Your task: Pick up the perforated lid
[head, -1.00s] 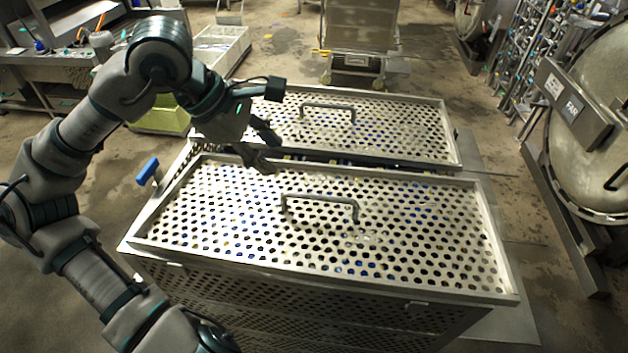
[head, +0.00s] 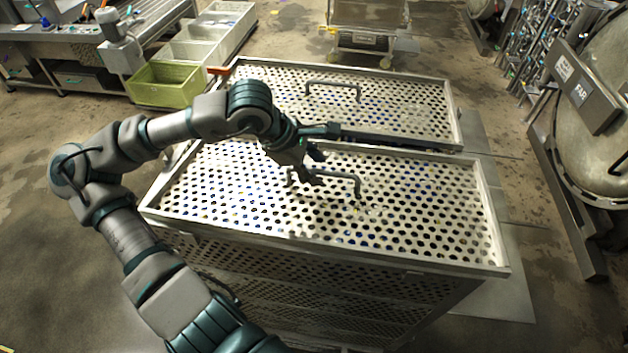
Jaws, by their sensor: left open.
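The near perforated lid (head: 400,217) is a pale metal sheet full of round holes, lying on a perforated metal basket (head: 290,275). A bent grey handle (head: 345,178) stands up at its middle. A second perforated lid (head: 400,105) with its own handle (head: 333,84) lies on the basket behind. My left gripper (head: 314,167) is open, with its fingers at the left end of the near lid's handle. I cannot tell whether it touches the handle, whose left end is partly hidden. My right gripper is not in view.
A green crate (head: 170,83) and pale bins (head: 200,50) stand at the back left beside a workbench (head: 60,42). A round autoclave vessel (head: 600,150) stands at the right. A wheeled cart (head: 366,35) is at the back. The floor at left is clear.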

